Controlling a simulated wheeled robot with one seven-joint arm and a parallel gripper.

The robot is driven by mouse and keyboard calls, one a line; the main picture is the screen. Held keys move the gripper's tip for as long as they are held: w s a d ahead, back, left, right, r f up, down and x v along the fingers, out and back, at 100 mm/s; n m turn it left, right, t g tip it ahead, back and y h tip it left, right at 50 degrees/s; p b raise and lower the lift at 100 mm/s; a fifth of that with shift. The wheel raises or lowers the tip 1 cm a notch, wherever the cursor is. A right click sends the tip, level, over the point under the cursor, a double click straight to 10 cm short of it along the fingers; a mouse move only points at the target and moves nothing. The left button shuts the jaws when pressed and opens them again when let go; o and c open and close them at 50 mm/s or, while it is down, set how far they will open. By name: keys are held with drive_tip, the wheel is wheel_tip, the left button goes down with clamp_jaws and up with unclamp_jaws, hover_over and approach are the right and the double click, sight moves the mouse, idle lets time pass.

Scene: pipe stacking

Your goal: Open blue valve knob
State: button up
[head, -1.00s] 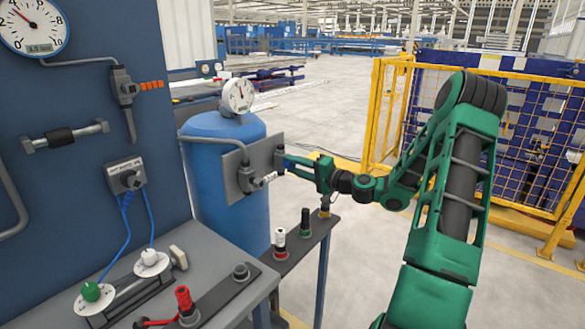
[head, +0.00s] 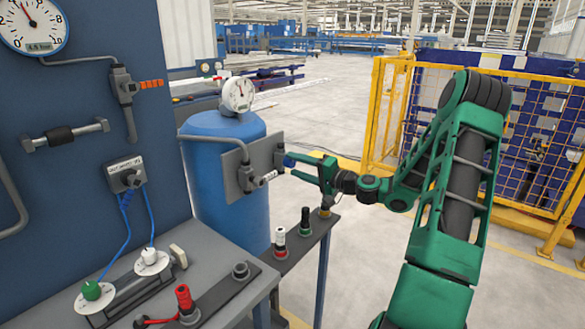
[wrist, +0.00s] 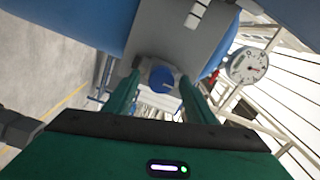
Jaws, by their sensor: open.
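The blue valve knob (head: 289,160) is on the valve (head: 279,158) at the right side of a grey plate in front of the blue tank (head: 225,180). My gripper (head: 298,164) is to the right of the knob, with its green fingers pointing at it. In the wrist view the round blue knob (wrist: 162,79) shows between the two spread fingers of my gripper (wrist: 159,88), just at or beyond their tips. The fingers are open and nothing is gripped. I cannot tell whether a finger touches the knob.
A pressure gauge (head: 238,94) stands above the tank, and a pipe runs down to the grey plate (head: 245,166). A yellow fence (head: 392,110) stands behind my arm. Open floor lies right of the shelf.

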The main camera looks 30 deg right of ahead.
drive_tip(key=v, duration=0.9)
drive_tip(key=shift+s, duration=0.2)
